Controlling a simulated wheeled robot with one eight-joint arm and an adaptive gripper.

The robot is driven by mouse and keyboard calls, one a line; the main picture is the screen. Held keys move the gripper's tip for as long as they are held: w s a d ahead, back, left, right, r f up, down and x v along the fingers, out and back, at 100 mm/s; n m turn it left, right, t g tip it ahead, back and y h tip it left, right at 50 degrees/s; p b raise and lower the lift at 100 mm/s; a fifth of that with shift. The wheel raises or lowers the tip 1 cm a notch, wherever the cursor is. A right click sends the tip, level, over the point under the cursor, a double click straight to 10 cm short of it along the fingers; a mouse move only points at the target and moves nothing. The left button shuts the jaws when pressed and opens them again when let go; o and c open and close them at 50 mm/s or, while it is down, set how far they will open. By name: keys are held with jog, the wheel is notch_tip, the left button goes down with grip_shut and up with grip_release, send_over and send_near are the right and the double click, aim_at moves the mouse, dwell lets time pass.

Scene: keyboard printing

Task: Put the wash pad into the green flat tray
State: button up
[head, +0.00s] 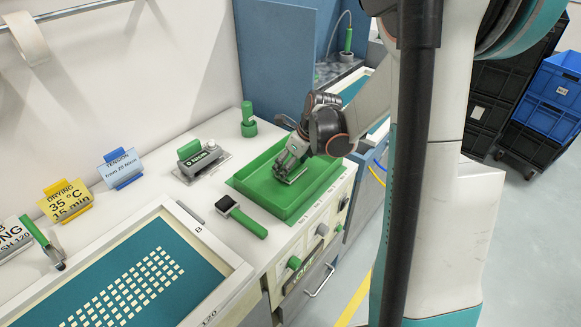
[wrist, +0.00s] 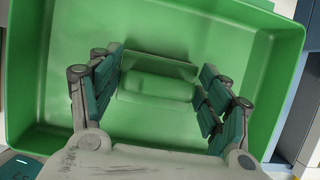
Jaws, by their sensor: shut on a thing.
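The green flat tray (head: 267,203) sits on the white counter, and its walls and floor fill much of the wrist view (wrist: 60,120). My gripper (head: 287,170) reaches down into the tray area from the right. In the wrist view my gripper (wrist: 161,75) has its two fingers on either side of a green block-like piece, which I take for the wash pad (wrist: 158,86). The fingers are shut on it, with the tray floor behind. In the head view the pad is mostly hidden by the fingers, and I cannot tell whether it touches the floor.
A green-handled tool with a dark head (head: 240,215) lies left of the tray. A gauge block (head: 200,160) and a green bottle-like item (head: 249,121) stand behind. A framed teal screen (head: 130,280) lies at the front left. A blue panel (head: 275,60) rises at the back.

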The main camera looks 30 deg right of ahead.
jog(key=shift+f, duration=0.25)
jog(key=o, duration=1.5)
jog(key=shift+r, duration=0.1)
jog(key=p+v, duration=0.4)
jog(key=v, duration=0.8)
